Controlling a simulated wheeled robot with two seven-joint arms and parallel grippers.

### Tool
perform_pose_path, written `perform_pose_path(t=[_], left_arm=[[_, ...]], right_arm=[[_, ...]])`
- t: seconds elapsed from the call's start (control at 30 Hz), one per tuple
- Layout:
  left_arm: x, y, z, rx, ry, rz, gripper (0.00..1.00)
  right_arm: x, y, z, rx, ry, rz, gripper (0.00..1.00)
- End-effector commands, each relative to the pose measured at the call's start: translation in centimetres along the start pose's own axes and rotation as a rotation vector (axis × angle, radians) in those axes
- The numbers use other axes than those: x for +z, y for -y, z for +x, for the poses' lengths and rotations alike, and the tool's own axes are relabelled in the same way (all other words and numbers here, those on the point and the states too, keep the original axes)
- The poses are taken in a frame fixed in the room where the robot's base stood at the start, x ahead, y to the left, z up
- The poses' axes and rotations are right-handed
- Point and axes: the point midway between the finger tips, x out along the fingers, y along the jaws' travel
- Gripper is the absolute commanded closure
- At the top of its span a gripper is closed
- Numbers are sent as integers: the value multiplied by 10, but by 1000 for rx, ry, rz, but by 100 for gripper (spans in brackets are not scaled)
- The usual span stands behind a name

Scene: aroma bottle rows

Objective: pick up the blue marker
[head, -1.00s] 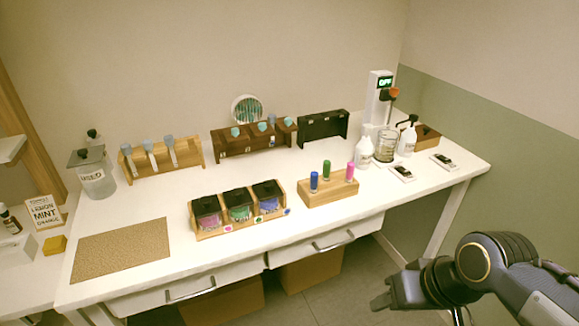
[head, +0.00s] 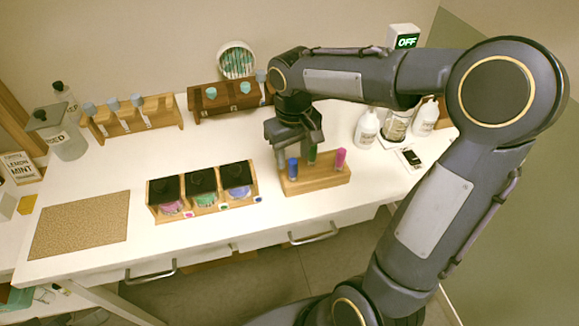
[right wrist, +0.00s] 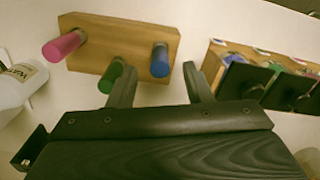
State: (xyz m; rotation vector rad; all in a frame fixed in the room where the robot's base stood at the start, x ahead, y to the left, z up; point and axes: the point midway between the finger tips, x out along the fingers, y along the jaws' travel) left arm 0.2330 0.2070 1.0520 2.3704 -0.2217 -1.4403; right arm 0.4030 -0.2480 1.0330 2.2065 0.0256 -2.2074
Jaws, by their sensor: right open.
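The blue marker (head: 293,168) stands upright in a wooden block (head: 325,177), beside a green marker (head: 312,156) and a pink marker (head: 340,160). My right gripper (head: 295,147) is open and empty over the left part of this block. In the right wrist view, the blue marker (right wrist: 160,60) appears between the two finger tips of the right gripper (right wrist: 160,75). The green marker (right wrist: 112,76) is close to the left finger there, and the pink marker (right wrist: 63,46) is farther left. I cannot tell how high the fingertips are above the markers. My left gripper is not in view.
A wooden rack with dark-lidded jars (head: 203,190) stands left of the block. White bottles (head: 367,128) and a glass jar (head: 396,125) stand to the right. Racks of blue-capped bottles (head: 133,112) are at the back. A brown mat (head: 80,225) lies front left.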

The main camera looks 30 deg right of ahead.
Motion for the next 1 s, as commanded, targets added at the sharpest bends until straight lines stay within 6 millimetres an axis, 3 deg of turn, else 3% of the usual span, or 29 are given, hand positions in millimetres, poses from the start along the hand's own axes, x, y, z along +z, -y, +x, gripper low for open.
perform_pose_path(t=[0.3, 0.6, 0.93, 1.0], left_arm=[[-3, -3, -6, 0, 0, 0, 64], [-3, -3, -6, 0, 0, 0, 64], [-3, -3, -6, 0, 0, 0, 64], [-3, -3, -6, 0, 0, 0, 64]], right_arm=[[1, 2, 44, -1, 4, 0, 54], [0, 1, 50, -1, -1, 0, 54], [0, 2, 50, -1, -1, 0, 96], [0, 2, 50, -1, -1, 0, 100]])
